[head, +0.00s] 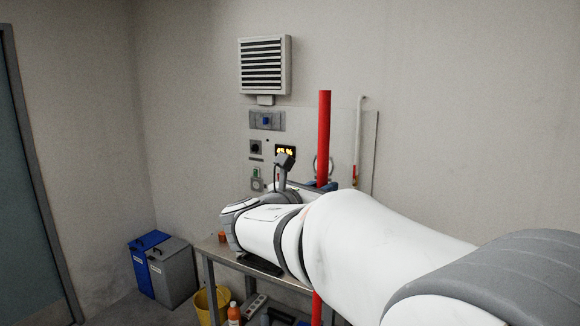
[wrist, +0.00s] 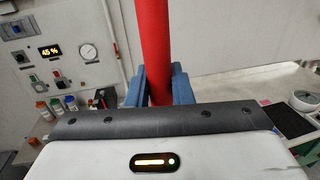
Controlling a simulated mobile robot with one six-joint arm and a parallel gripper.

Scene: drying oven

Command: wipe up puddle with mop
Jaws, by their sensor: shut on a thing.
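The mop's red handle (head: 324,140) stands upright in the head view, with a lower piece of it showing below my arm. In the wrist view the red handle (wrist: 156,45) runs up between the blue fingers of my gripper (wrist: 158,88), which is shut on it. In the head view my gripper is mostly hidden behind my white arm, with a bit of blue finger showing beside the handle. The mop head and the puddle are not visible in either view.
A metal table (head: 214,247) stands below my arm. Blue (head: 140,262) and grey (head: 172,275) bins stand by the left wall, near a yellow bucket (head: 203,303) and an orange bottle (head: 234,314). In the wrist view, bottles (wrist: 56,106) stand left and a bowl (wrist: 306,100) right.

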